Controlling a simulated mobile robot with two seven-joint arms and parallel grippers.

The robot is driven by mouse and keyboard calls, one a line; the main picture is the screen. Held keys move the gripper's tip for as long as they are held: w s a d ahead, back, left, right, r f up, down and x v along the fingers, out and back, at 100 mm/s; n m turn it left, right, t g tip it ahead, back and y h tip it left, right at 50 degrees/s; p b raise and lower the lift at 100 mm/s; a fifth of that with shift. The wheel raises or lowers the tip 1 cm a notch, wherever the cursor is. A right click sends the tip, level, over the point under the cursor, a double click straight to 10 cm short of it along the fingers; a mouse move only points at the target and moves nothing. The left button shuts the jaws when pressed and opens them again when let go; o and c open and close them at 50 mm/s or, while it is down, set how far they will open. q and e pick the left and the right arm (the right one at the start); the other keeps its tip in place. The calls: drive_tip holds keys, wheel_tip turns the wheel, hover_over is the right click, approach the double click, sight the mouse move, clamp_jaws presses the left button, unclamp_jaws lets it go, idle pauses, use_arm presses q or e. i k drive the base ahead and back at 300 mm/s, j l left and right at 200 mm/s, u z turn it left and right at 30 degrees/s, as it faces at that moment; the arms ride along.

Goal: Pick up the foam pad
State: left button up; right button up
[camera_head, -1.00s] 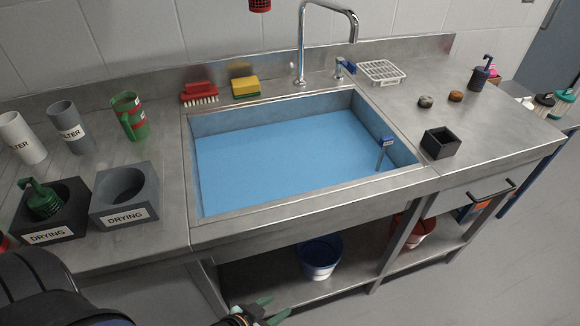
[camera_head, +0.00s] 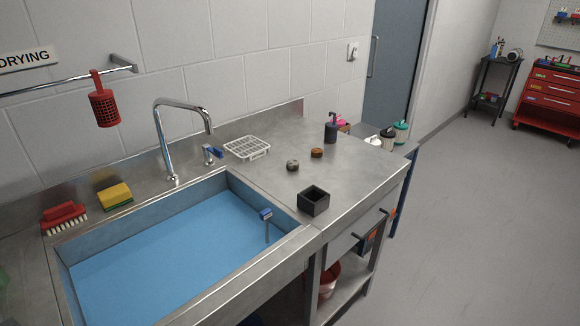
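A yellow and green sponge-like block (camera_head: 115,195) lies on the back ledge of the sink, right of the red brush. Two small round pads, one dark grey (camera_head: 292,165) and one brown (camera_head: 316,153), lie on the counter right of the sink. I cannot tell for sure which of these is the foam pad. Neither of my grippers is in view.
The sink (camera_head: 170,262) holds blue water. A red brush (camera_head: 64,217), tap (camera_head: 168,140), white rack (camera_head: 247,148), black open box (camera_head: 313,201) and dark pump bottle (camera_head: 331,127) stand around it. Open floor lies right, with a red tool cabinet (camera_head: 552,95) beyond.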

sight(292, 165)
drive_tip(key=i+l+u, duration=0.1)
drive_tip(key=l, duration=0.3)
drive_tip(key=i+l+u, duration=0.1)
drive_tip(key=l, duration=0.35)
drive_tip(key=i+l+u, duration=0.1)
drive_tip(key=i+l, duration=0.15)
drive_tip(key=l, duration=0.2)
drive_tip(key=i+l+u, duration=0.15)
drive_tip(key=l, duration=0.3)
